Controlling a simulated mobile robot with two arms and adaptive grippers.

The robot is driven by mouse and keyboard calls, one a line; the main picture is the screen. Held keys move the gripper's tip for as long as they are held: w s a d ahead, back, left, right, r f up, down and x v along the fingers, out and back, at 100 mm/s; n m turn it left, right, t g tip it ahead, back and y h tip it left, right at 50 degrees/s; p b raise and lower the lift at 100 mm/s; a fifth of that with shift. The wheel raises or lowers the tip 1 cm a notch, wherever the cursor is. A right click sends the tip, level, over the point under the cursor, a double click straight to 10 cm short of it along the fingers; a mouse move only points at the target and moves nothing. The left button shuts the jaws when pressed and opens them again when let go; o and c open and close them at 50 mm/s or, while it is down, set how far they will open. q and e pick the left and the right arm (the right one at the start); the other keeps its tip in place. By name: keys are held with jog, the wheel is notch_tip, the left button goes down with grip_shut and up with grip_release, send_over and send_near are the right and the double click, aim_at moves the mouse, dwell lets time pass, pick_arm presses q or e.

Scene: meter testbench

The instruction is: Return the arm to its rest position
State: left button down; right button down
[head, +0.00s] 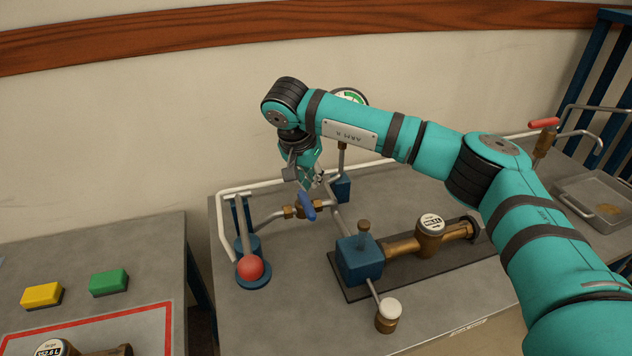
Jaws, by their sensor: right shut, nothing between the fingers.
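My right arm (405,140) comes in from the lower right and reaches across above the testbench. Its gripper (307,186) points down and is shut and empty. In the picture it is just above a brass valve (296,210) with a blue handle (306,205). I cannot tell whether the fingertips touch anything. My left gripper is not in view.
On the bench (440,305), a brass meter (428,232) sits beside a blue clamp block (357,260). A red-ball lever (250,268) stands at left. A gauge (350,96) is partly hidden behind my arm. A metal tray (585,190) is at right.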

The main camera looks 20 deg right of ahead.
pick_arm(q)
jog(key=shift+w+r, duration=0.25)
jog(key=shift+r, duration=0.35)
pick_arm(e)
jog(key=shift+w+v, duration=0.25)
jog(key=shift+v, duration=0.8)
pick_arm(q)
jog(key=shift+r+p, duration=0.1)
jog(key=shift+p, duration=0.2)
pick_arm(e)
jog(key=shift+r, duration=0.15)
